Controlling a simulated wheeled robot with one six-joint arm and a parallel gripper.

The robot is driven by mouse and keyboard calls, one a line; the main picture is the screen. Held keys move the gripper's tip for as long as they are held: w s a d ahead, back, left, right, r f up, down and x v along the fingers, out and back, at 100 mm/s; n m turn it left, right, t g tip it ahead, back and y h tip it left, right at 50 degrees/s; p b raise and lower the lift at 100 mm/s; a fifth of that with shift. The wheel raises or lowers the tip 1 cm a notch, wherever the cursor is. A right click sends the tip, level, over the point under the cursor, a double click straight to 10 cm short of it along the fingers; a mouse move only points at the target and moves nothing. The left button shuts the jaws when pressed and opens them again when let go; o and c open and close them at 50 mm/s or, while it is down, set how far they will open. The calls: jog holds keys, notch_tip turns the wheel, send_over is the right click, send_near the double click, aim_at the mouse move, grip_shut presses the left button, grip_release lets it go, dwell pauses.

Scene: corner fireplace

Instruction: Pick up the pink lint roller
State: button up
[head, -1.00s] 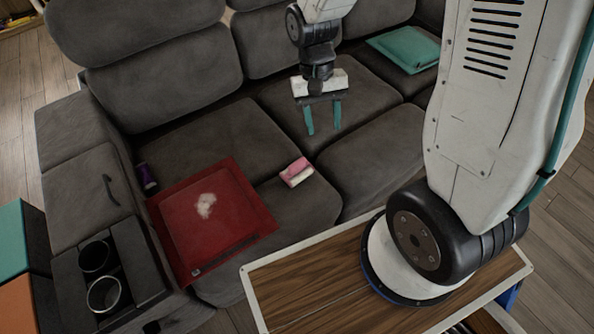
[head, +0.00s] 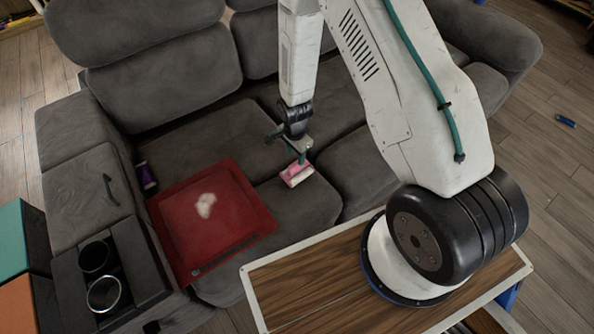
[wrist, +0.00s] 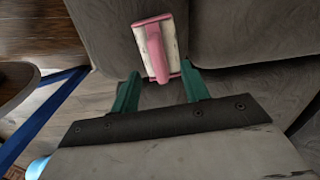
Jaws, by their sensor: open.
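I cannot tell whether a finger touches the roller.
A red cushion (head: 245,220) with a whitish patch (head: 206,205) lies left of the roller. A purple item (head: 147,177) stands by the sofa's left armrest. Cup holders (head: 104,293) are at lower left. A blue item (head: 565,121) lies on the floor at right.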

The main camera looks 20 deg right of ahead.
aim_at(297, 165)
jog(key=f, duration=0.7)
jog(key=shift+s+d+f, duration=0.1)
jog(key=shift+d+f, duration=0.1)
jog(key=shift+d, duration=0.05)
grip_shut()
